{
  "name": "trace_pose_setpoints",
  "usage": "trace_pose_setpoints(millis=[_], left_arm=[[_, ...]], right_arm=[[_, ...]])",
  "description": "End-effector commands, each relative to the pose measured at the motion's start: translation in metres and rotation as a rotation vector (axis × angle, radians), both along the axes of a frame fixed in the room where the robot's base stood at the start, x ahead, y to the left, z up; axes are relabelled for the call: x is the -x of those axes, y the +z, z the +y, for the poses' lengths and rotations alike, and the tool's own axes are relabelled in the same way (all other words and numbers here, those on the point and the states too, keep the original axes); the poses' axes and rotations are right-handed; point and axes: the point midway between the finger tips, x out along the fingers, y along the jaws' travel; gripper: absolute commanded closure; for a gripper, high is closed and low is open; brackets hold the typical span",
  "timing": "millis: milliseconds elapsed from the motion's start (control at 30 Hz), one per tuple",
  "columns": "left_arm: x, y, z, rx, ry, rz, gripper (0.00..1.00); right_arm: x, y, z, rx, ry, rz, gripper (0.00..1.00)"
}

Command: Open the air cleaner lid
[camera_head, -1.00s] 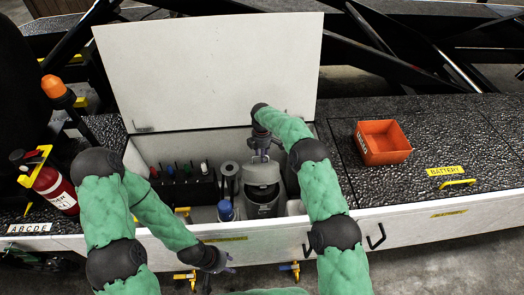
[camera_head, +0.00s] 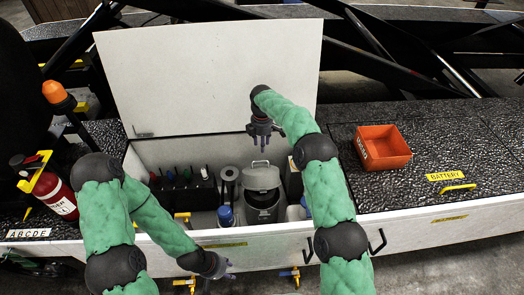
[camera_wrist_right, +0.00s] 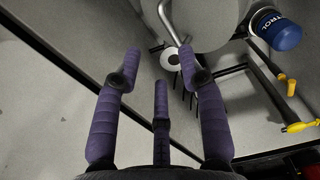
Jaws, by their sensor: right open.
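The air cleaner is a grey canister (camera_head: 263,214) standing in the open compartment. Its grey lid (camera_head: 262,180) is tilted up at the back, and the canister's rim shows below it. The lid has a bar handle on top. In the right wrist view the lid (camera_wrist_right: 203,22) and its handle are at the top. My right gripper (camera_head: 262,147) is open and empty just above the lid, apart from it; its spread purple fingers (camera_wrist_right: 160,70) show in the wrist view. My left gripper (camera_head: 224,272) hangs before the compartment's front wall, its fingers too small to judge.
The white compartment cover (camera_head: 210,75) stands raised behind. A blue-capped filter (camera_head: 226,215) and a black rack (camera_head: 183,190) sit left of the canister. An orange bin (camera_head: 383,147) is on the right deck. A fire extinguisher (camera_head: 58,193) is at left.

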Motion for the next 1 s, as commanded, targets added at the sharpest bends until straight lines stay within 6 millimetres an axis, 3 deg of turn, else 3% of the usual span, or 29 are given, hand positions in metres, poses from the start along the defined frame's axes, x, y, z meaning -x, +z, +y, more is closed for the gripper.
trace_pose_setpoints(millis=[200, 533, 567, 700, 1000], left_arm=[[0.000, 0.000, 0.000, 0.000, 0.000, 0.000, 0.60], [0.000, 0.000, 0.000, 0.000, 0.000, 0.000, 0.60], [0.000, 0.000, 0.000, 0.000, 0.000, 0.000, 0.60], [0.000, -0.001, 0.000, 0.000, 0.000, 0.000, 0.60], [0.000, -0.011, 0.000, 0.000, 0.000, 0.000, 0.60]], right_arm=[[0.000, 0.023, 0.000, 0.000, 0.000, 0.000, 0.60], [0.000, 0.027, 0.000, 0.001, 0.000, 0.002, 0.60], [0.000, 0.027, 0.000, 0.000, 0.000, 0.002, 0.62], [0.001, 0.025, -0.005, 0.030, 0.010, -0.008, 1.00], [0.008, 0.015, -0.063, 0.365, 0.207, -0.152, 1.00]])
